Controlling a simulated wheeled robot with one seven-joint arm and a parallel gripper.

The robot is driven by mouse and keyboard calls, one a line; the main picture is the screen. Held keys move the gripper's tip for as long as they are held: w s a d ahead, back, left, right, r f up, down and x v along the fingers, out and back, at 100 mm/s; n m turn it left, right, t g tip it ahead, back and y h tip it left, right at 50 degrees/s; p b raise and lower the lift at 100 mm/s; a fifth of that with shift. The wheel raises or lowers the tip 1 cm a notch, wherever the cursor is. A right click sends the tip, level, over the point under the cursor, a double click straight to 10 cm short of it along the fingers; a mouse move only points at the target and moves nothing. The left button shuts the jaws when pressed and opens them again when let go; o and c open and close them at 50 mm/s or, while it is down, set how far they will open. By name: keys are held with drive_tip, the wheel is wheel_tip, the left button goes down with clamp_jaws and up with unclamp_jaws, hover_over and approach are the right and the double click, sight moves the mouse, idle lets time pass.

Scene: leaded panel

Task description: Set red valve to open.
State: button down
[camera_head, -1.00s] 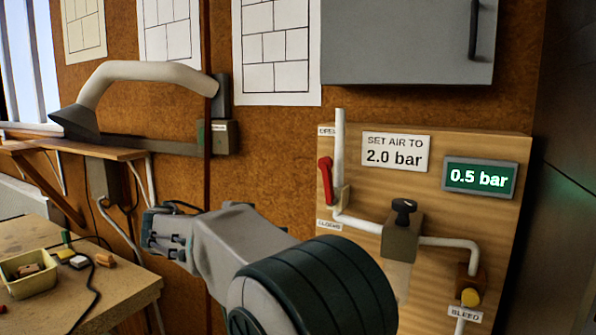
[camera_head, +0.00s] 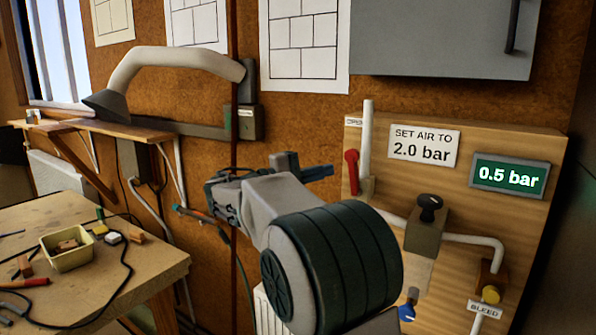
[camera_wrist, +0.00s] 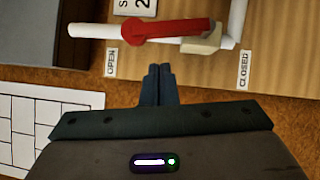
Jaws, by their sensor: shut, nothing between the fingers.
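The red valve (camera_head: 351,170) is on the wooden panel at right, on an upright white pipe. Its lever lies along the pipe, with the rounded end toward the OPEN label (camera_head: 353,122). In the wrist view the red lever (camera_wrist: 165,29) crosses the top, with the OPEN label (camera_wrist: 110,63) below left and the CLOSED label (camera_wrist: 243,70) below right. My gripper (camera_head: 330,170) is just left of the lever in the head view. In the wrist view my gripper (camera_wrist: 158,70) has its dark fingers together and empty, below the lever and apart from it.
A sign (camera_head: 424,145) reads "SET AIR TO 2.0 bar". A cluttered workbench (camera_head: 150,268) stands at left.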

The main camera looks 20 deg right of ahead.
sight(354, 175)
drive_tip(key=shift+s+d+r, duration=0.15)
drive_tip(key=shift+s+d, duration=0.35)
drive_tip(key=shift+s+d+r, duration=0.15)
drive_tip(key=shift+s+d, duration=0.3)
drive_tip(key=shift+d, duration=0.05)
drive_tip(key=shift+s+d+r+m+b, duration=0.15)
drive_tip(key=shift+s+d+m+b, duration=0.2)
drive_tip(key=shift+s+m+b, duration=0.1)
